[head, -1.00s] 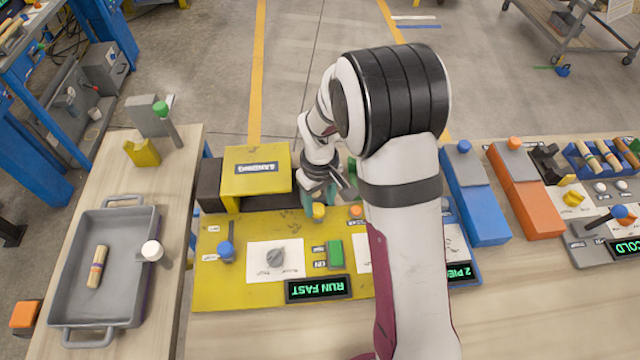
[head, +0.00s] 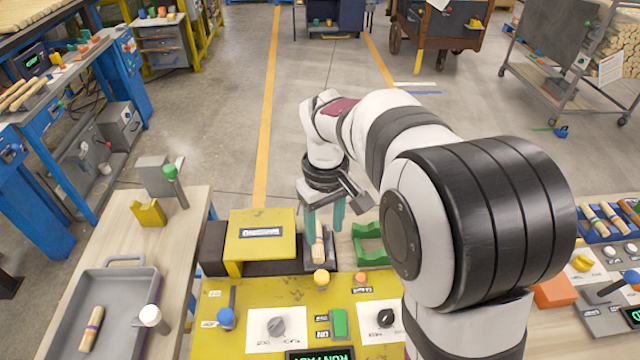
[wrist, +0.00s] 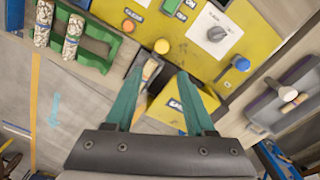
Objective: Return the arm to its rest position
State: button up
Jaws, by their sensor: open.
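My gripper (head: 325,226) has two teal fingers, spread apart and pointing down at the back edge of the yellow machine panel. It also shows in the wrist view (wrist: 157,75). A small light wood piece (head: 318,252) stands or lies in a dark slot right of the yellow box, below the fingers. The wrist view shows the wood piece (wrist: 150,70) in the gap between the fingertips. I see no finger pressed on it. My arm bends from the right front of the head view and hides part of the bench.
A yellow box (head: 260,225) stands left of the fingers, and a green rack (head: 368,244) right of them. In the wrist view the rack (wrist: 100,50) carries speckled cylinders. A yellow button (head: 321,279) lies close in front. A grey tray (head: 145,285) with a turned piece stands left.

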jog(key=s+d+r+m+y, duration=0.1)
jog(key=s+m, duration=0.4)
jog(key=s, duration=0.7)
jog(key=s+d+r+m, duration=0.1)
jog(key=s+m, duration=0.5)
jog(key=s, duration=0.7)
jog(key=shift+s+d+y, duration=0.2)
jog(key=shift+d+y, duration=0.1)
jog(key=shift+y, duration=0.1)
